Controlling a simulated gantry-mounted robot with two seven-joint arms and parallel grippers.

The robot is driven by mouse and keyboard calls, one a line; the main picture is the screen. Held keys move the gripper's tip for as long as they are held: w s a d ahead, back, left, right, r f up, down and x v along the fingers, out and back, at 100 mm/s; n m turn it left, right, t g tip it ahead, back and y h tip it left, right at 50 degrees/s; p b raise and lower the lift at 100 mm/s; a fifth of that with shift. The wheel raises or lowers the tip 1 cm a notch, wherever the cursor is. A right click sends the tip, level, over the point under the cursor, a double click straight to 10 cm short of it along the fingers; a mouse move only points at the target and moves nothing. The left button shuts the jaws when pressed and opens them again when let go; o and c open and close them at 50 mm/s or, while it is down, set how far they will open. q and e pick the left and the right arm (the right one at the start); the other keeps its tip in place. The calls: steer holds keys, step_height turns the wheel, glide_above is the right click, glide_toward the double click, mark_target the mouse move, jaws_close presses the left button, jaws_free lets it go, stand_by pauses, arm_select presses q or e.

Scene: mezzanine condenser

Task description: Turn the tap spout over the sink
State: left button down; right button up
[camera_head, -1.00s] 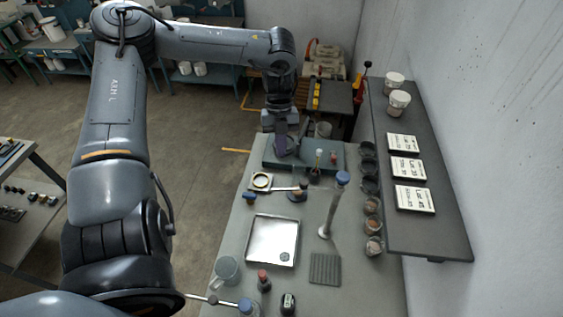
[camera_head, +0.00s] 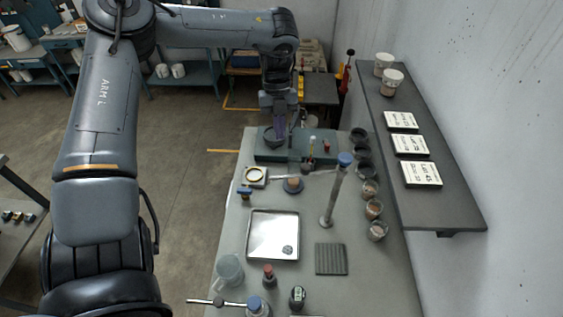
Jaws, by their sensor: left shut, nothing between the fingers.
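The tap (camera_head: 331,200) is a tall pale column with a blue top, standing to the right of the sink. Its thin spout (camera_head: 320,173) appears to reach left from near the top, past the far side of the sink rather than over it. My right gripper is out of view.
A teal tray (camera_head: 325,157) lies below my left gripper. Several cups (camera_head: 373,208) line the wall side under a dark shelf (camera_head: 432,205).

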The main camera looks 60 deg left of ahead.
mark_target(303, 173)
arm_select(q)
steer(key=s+d+f+p, duration=0.1)
steer(key=d+f+p, duration=0.1)
steer(key=d+f, duration=0.3)
step_height(303, 173, down, 2)
steer(key=shift+s+d+f+p, duration=0.1)
steer(key=shift+s+d+p, duration=0.2)
steer(key=shift+s, duration=0.1)
steer(key=shift+s+d+n+b, duration=0.25)
steer(key=shift+d+b, duration=0.2)
steer(key=shift+d, duration=0.15)
steer(key=shift+s+d+n+b, duration=0.2)
steer(key=shift+d+b, duration=0.25)
steer(key=shift+d, duration=0.15)
